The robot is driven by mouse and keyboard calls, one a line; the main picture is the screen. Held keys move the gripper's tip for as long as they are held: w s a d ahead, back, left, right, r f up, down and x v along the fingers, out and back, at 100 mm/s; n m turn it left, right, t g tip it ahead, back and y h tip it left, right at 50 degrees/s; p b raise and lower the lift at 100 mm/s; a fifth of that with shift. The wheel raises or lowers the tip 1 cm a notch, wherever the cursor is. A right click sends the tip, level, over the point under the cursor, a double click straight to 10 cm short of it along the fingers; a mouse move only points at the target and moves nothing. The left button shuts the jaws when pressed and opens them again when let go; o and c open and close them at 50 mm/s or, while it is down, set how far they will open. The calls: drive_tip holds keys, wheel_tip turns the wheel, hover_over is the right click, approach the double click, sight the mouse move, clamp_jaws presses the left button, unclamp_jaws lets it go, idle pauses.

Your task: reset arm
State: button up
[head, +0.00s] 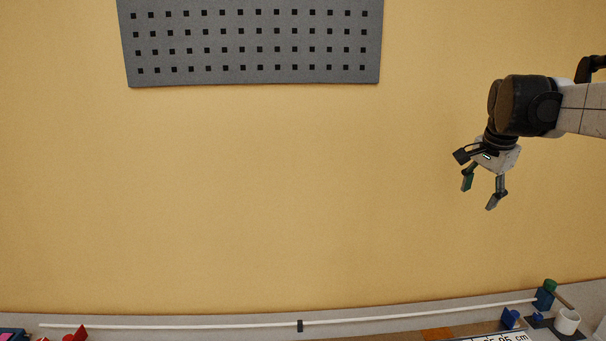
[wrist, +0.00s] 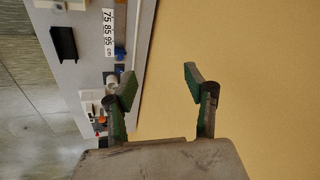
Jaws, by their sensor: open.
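My gripper (head: 478,198) hangs in the air at the right of the head view, in front of the yellow wall, with its fingers pointing down. Its two green-and-grey fingers are spread apart with nothing between them. In the wrist view my gripper (wrist: 160,85) is also open and empty. The wall and the bench edge show beyond its fingers. My arm reaches in from the right edge of the head view.
A grey perforated panel (head: 250,42) is on the wall, left of my gripper. Far below runs a bench with a long white rod (head: 200,325), a white cup (head: 567,321) and blue parts. A black tray (wrist: 63,43) shows in the wrist view. The air around my gripper looks clear.

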drive_tip(key=s+a+n+p, duration=0.1)
drive_tip(key=s+a+n, duration=0.3)
drive_tip(key=s+a, duration=0.55)
drive_tip(key=s+a+f+n+t+p, duration=0.1)
drive_tip(key=s+a+f+n, duration=0.3)
drive_tip(key=s, duration=0.6)
drive_tip(key=s+a+f+n+t+y+p, duration=0.1)
drive_tip(key=s+a+f+n+t, duration=0.1)
drive_tip(key=s+a+f+n, duration=0.3)
drive_tip(key=s+a+f, duration=0.1)
drive_tip(key=s+a, duration=0.3)
drive_tip(key=s, duration=0.1)
drive_tip(key=shift+f+y, duration=0.3)
drive_tip(key=shift+f, duration=0.1)
